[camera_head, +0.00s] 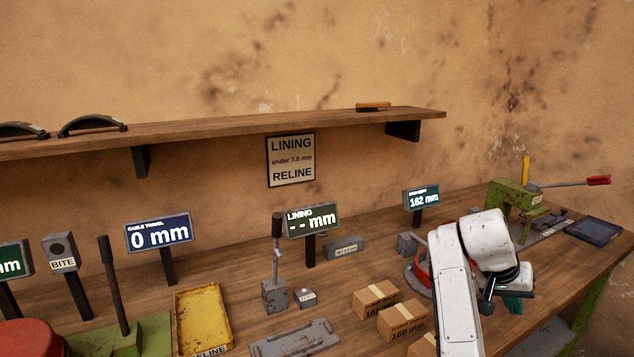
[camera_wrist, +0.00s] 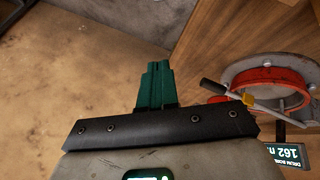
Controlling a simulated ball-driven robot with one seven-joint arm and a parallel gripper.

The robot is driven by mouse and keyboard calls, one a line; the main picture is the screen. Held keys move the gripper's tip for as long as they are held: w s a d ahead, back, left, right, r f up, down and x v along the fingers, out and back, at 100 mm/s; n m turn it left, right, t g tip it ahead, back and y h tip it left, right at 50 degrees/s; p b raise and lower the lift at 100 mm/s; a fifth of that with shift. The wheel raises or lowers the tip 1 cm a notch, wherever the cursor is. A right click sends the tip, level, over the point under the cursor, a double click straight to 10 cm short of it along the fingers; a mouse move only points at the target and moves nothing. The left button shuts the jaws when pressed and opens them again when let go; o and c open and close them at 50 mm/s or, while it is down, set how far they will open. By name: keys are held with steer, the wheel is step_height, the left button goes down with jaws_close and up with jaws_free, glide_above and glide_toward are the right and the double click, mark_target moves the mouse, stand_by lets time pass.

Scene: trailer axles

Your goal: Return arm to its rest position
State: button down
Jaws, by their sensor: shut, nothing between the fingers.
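My white arm stands at the right of the head view, raised in front of the workbench (camera_head: 235,265). My gripper (camera_head: 513,304) is at its end, low on the right, partly hidden by my own arm, with a bit of teal finger showing. In the wrist view my gripper (camera_wrist: 155,68) shows two green fingers pressed together, with nothing between them. No held object is in sight. The fingers appear apart from the things on the bench.
A red ring fixture (camera_head: 418,272) is close behind my arm; it also shows in the wrist view (camera_wrist: 268,92). Cartons (camera_head: 375,299) stand left of my arm. A green press (camera_head: 518,212) with a red-handled lever is behind right. A shelf (camera_head: 230,128) runs along the wall.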

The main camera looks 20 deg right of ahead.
steer(key=s+a+f+n+t+y, duration=0.1)
steer(key=s+a+f+n, duration=0.25)
steer(key=a+f, duration=0.45)
steer(key=s+a+f+n+t+y, duration=0.1)
steer(key=s+a+f+n, duration=0.1)
steer(key=s+a+f, duration=0.55)
steer(key=s+a+f+n+y, duration=0.2)
steer(key=s+a+f, duration=0.1)
steer(key=s+a, duration=0.4)
steer(key=s+a+f+n+y, duration=0.2)
steer(key=s+a+f+n, duration=0.1)
steer(key=s+a, duration=0.4)
steer(key=shift+f+t, duration=0.3)
steer(key=shift+f, duration=0.1)
steer(key=shift+s+n, duration=0.1)
steer(key=shift+n, duration=0.15)
